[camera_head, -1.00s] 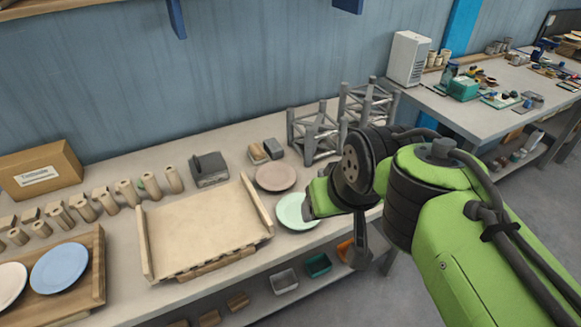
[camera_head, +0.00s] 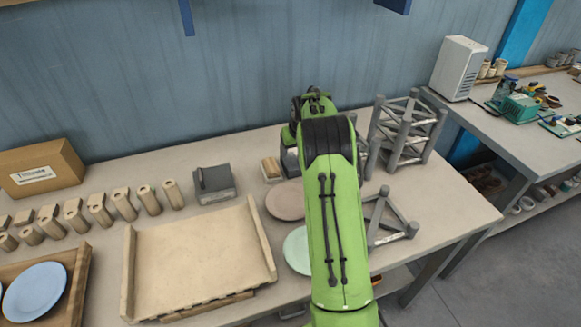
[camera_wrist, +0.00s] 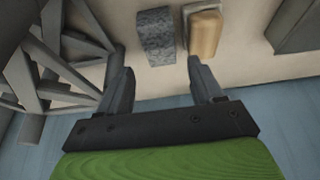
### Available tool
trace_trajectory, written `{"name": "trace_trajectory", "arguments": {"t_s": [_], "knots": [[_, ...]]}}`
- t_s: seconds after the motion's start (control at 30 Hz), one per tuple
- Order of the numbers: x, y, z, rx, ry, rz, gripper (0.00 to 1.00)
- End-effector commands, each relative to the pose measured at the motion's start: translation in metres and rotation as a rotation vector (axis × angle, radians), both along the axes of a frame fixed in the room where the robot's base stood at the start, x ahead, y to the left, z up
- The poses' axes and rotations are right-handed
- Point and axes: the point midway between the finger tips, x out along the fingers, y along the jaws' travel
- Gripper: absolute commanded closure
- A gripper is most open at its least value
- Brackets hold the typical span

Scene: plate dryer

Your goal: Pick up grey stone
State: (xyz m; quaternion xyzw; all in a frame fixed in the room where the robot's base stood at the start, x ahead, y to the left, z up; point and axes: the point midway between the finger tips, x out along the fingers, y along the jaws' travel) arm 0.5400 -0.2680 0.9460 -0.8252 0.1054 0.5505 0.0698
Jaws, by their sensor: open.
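The grey stone (camera_wrist: 155,36) is a rough, speckled grey block in the wrist view. It lies on the pale table just beyond the fingertips, in line with the gap between them. My gripper (camera_wrist: 160,70) is open and empty, with one finger towards each side of the stone. I see no contact between the fingers and the stone. In the head view my green arm reaches over the table and hides the gripper's fingers and most of the stone's spot.
A tan block on a small base (camera_wrist: 203,33) lies close right of the stone. Grey metal frames (camera_wrist: 62,50) stand to the left. In the head view, a pinkish plate (camera_head: 285,200), a pale green plate (camera_head: 298,250) and a wooden tray (camera_head: 195,262) lie nearer.

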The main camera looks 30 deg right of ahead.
Motion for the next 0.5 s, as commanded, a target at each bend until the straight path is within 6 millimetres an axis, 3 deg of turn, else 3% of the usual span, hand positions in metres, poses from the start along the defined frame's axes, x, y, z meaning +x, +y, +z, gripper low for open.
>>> {"name": "trace_trajectory", "arguments": {"t_s": [0.1,0.27,0.5], "knots": [[0.01,-0.003,-0.028,0.0,0.002,0.001,0.34],[0.018,-0.004,-0.045,0.0,0.0,0.0,0.34],[0.034,-0.009,-0.085,0.0,0.001,0.0,0.34]]}}
